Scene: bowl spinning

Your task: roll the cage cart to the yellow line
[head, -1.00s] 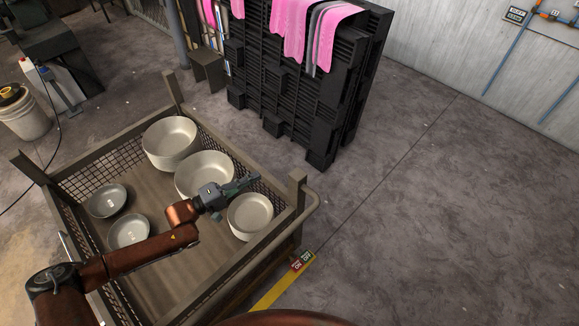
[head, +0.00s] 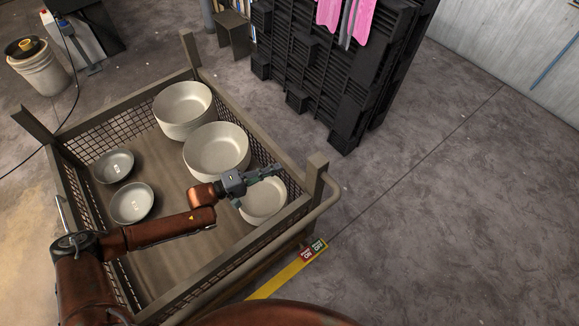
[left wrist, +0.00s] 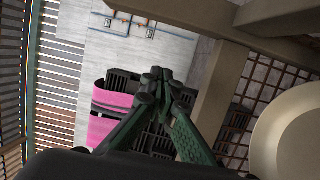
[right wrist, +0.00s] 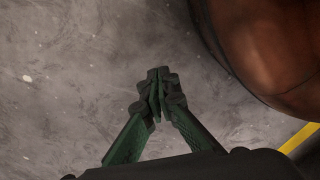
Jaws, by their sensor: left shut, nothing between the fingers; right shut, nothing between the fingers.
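The cage cart (head: 317,178) is a brown metal frame with mesh sides, corner posts and a wooden floor, holding several pale bowls. The yellow line (head: 276,282) lies on the floor along the cart's near right side, with a red and a dark label at its far end. It also shows in the right wrist view (right wrist: 300,138). My left gripper (head: 277,171) is shut and empty, above the cart's right part and partly covering one bowl. It also shows shut in the left wrist view (left wrist: 158,76). My right gripper (right wrist: 158,76) is shut and empty over bare floor.
A black pallet stack (head: 330,75) with pink cloths (head: 346,15) stands just beyond the cart. A white bucket (head: 40,70) and a dark cable lie to the far left. The grey floor right of the cart is clear up to the wall (head: 500,45).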

